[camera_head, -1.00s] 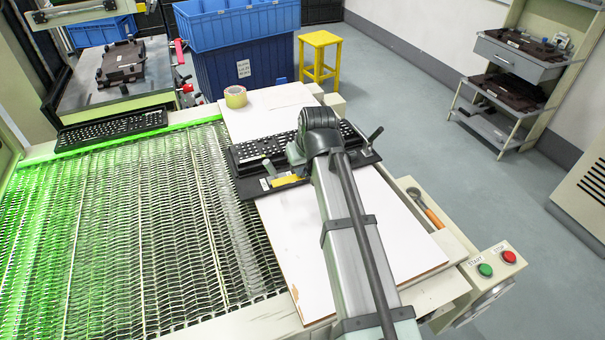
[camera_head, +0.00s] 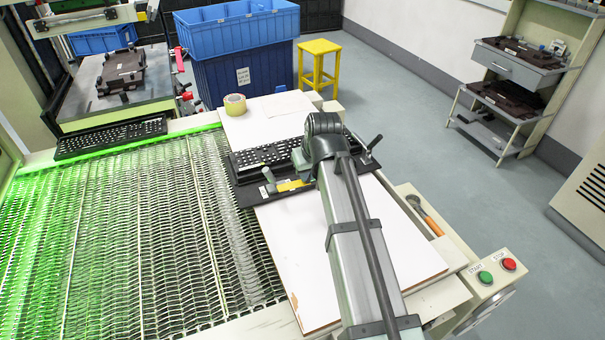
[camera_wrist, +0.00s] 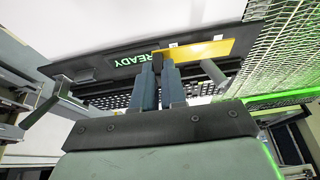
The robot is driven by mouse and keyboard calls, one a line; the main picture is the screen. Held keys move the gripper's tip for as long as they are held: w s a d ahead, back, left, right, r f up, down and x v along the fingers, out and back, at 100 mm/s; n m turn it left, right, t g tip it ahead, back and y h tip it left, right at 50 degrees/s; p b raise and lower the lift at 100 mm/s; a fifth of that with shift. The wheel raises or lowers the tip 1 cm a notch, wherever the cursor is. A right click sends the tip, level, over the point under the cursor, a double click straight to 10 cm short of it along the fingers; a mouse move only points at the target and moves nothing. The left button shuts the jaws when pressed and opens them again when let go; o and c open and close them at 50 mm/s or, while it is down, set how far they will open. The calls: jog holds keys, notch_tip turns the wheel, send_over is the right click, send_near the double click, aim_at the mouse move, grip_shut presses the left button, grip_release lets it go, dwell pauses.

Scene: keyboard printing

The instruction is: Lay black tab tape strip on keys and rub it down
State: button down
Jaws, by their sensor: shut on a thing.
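The tape strip is a yellow band (camera_wrist: 205,48), also seen in the head view (camera_head: 291,186). A small dark tab (camera_wrist: 157,61) at its end shows between the two blue fingers. My gripper (camera_wrist: 158,68) is shut on this tab, with the yellow part reaching to the right in the wrist view.
A grey peg (camera_head: 268,175) stands on the fixture, and a lever (camera_head: 375,142) sticks out at its right. A tape roll (camera_head: 235,104) is behind on the white board (camera_head: 290,245). The mesh conveyor (camera_head: 110,240) is left. Start and stop buttons (camera_head: 497,270) are lower right.

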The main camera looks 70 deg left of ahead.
jog(key=w+a+r, duration=0.1)
jog(key=w+a, duration=0.3)
jog(key=a, duration=0.7)
jog(key=w+a+r, duration=0.1)
jog(key=w+a, duration=0.4)
jog(key=a, duration=0.7)
jog(key=shift+f, duration=3.5)
jog(key=shift+f, duration=0.4)
jog(key=c, duration=1.1)
grip_release()
jog(key=shift+r, duration=0.15)
